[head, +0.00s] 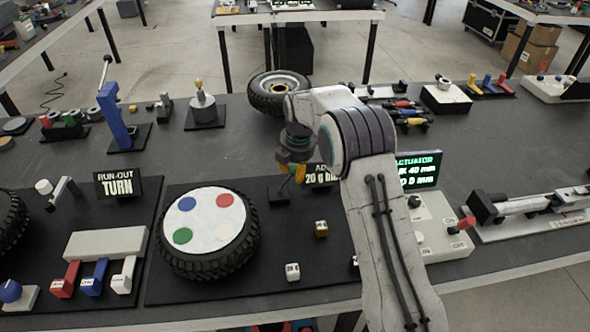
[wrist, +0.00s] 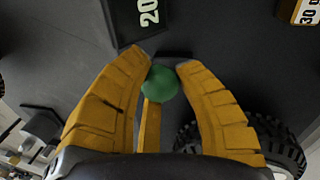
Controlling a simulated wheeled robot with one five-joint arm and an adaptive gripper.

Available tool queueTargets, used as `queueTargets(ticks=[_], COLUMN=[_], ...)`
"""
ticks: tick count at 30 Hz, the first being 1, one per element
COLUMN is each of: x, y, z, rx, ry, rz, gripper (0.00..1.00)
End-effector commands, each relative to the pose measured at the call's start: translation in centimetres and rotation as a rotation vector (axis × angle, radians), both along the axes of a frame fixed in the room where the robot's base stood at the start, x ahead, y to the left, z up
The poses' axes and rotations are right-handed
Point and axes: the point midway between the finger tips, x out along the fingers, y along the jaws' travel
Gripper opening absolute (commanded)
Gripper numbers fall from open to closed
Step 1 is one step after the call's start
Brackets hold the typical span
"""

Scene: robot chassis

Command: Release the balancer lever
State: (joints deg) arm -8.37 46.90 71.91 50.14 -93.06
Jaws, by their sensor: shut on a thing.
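The balancer lever shows in the wrist view as a green ball knob (wrist: 160,84) between my two yellow fingers. In the head view, my gripper (head: 291,174) is low over the black mat, behind the tyre, at a small black base (head: 279,196). My gripper's fingertips (wrist: 163,62) are shut around the knob in the wrist view. A yellow strip runs below the knob; I cannot tell if it is the lever's stem or part of my gripper. The balancer wheel (head: 205,228), a tyre with a white face and coloured discs, lies flat to the left.
A sign reading 20 g (head: 317,176) stands close behind my gripper, partly hidden by my arm. The actuator panel (head: 438,226) is at the right.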

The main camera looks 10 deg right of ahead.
Motion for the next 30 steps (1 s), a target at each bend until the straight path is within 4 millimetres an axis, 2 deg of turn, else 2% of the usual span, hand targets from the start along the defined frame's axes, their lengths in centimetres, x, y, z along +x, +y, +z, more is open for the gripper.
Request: queueTargets(ticks=[6, 7, 15, 24, 30], x=[0.1, 0.1, 0.0, 0.0, -0.3], y=[-0.2, -0.2, -0.1, 0.0, -0.1], z=[0.1, 0.1, 0.0, 0.2, 2.1], rx=[0.000, 0.000, 0.000, 0.000, 0.001], ry=[-0.001, -0.001, 0.000, 0.000, -0.003], rz=[-0.003, -0.003, -0.001, -0.001, -0.001], gripper=[0.00, 0.34, 0.58, 0.58, 0.58])
